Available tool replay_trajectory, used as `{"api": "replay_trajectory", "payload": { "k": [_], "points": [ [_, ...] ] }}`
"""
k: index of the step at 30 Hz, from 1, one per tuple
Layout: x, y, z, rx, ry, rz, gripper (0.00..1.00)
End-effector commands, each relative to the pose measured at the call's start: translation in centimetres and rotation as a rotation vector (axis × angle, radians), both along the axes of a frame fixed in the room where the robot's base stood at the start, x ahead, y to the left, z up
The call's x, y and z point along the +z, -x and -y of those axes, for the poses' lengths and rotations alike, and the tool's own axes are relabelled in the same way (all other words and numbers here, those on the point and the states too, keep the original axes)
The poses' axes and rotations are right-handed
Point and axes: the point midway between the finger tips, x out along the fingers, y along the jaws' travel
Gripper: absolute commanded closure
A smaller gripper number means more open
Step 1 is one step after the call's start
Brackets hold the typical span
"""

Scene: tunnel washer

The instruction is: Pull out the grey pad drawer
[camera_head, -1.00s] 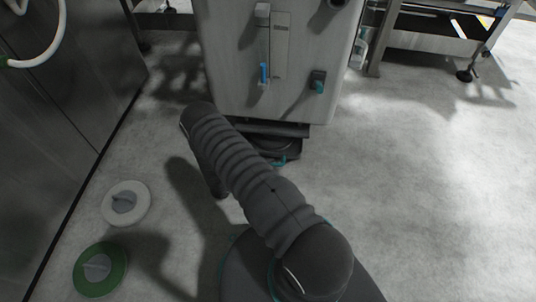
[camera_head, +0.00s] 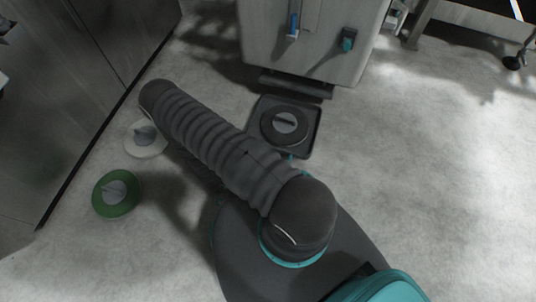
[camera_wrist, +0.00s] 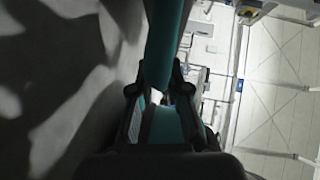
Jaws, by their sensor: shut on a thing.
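The pad drawer (camera_head: 313,128) is a dark square tray, drawn out on the floor side below the pale machine cabinet (camera_head: 300,55). A round dark pad with a grey centre grip (camera_head: 284,122) lies in it. A small teal piece (camera_head: 290,157) shows at the drawer's front edge, partly behind my arm. In the wrist view a teal bar (camera_wrist: 165,45) runs between the fingers of my gripper (camera_wrist: 158,90), which is shut on it. I take the bar to be the drawer's handle. In the head view my arm hides the gripper.
A white disc (camera_head: 147,143) and a green disc (camera_head: 117,193), each with a grey grip, lie on the floor at left. A dark metal wall panel (camera_head: 60,110) stands beyond them. The floor at right (camera_head: 430,180) is clear. A metal frame (camera_head: 470,25) stands at upper right.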

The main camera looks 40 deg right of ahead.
Motion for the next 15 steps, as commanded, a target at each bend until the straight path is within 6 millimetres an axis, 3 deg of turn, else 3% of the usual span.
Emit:
{"api": "replay_trajectory", "payload": {
  "k": [12,13,15],
  "points": [
    [-0.03,0.41,-0.07,-0.009,0.000,-0.002,1.00],
    [-0.03,0.40,-0.08,-0.008,0.000,-0.002,0.82],
    [-0.02,0.39,-0.12,-0.007,0.000,-0.002,0.65]
  ]
}}
